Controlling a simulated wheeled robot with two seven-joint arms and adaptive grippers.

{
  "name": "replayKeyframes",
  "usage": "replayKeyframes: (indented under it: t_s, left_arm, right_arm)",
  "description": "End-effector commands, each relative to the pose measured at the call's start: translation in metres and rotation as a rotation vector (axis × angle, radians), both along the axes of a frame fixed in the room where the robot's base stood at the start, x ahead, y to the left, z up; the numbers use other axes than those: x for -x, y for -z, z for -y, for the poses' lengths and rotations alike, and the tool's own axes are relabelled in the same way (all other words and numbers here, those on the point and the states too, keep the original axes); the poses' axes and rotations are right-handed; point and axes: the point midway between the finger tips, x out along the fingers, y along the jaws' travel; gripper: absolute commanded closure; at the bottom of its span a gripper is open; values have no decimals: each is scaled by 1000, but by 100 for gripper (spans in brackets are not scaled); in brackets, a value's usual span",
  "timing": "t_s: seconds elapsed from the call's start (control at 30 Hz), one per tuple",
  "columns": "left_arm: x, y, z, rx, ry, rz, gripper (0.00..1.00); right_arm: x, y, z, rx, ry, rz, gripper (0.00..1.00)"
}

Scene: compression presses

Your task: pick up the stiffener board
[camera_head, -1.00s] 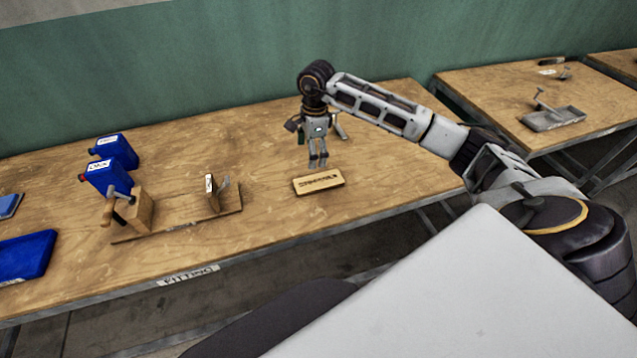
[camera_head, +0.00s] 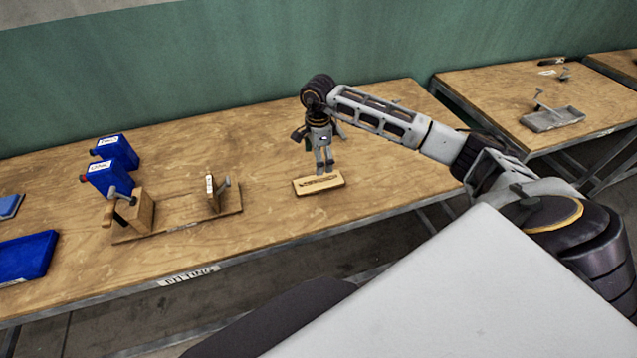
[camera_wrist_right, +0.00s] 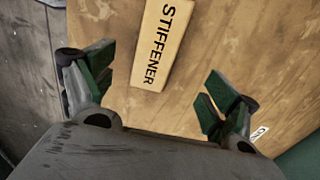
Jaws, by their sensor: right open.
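The stiffener board (camera_head: 319,184) is a small, light wooden block with dark lettering, lying flat on the wooden table (camera_head: 270,140). In the right wrist view the board (camera_wrist_right: 161,45) reads "STIFFENER" and lies ahead of the fingers, between their lines. My right gripper (camera_head: 325,170) points down just above and behind the board. In the right wrist view the gripper (camera_wrist_right: 155,92) has its green-padded fingers spread wide with nothing between them. Whether a fingertip touches the board cannot be told. My left gripper is not in view.
A wooden press fixture (camera_head: 180,215) with clamps stands left of the board. Another table (camera_head: 540,100) with a metal fixture (camera_head: 552,117) is at the right. The table around the board is clear.

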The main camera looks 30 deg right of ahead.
Motion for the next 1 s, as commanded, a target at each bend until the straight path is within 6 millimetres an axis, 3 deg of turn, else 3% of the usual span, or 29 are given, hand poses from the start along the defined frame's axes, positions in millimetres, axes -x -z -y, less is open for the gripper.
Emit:
replayKeyframes:
  t_s: [0.2, 0.4, 1.0]
  left_arm:
    - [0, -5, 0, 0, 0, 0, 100]
    - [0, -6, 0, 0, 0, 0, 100]
    - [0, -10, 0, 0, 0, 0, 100]
  right_arm:
    - [1, 29, -1, -1, 0, -2, 12]
    - [1, 44, 0, 0, 0, -1, 12]
    - [2, 54, -1, 0, -1, -1, 12]
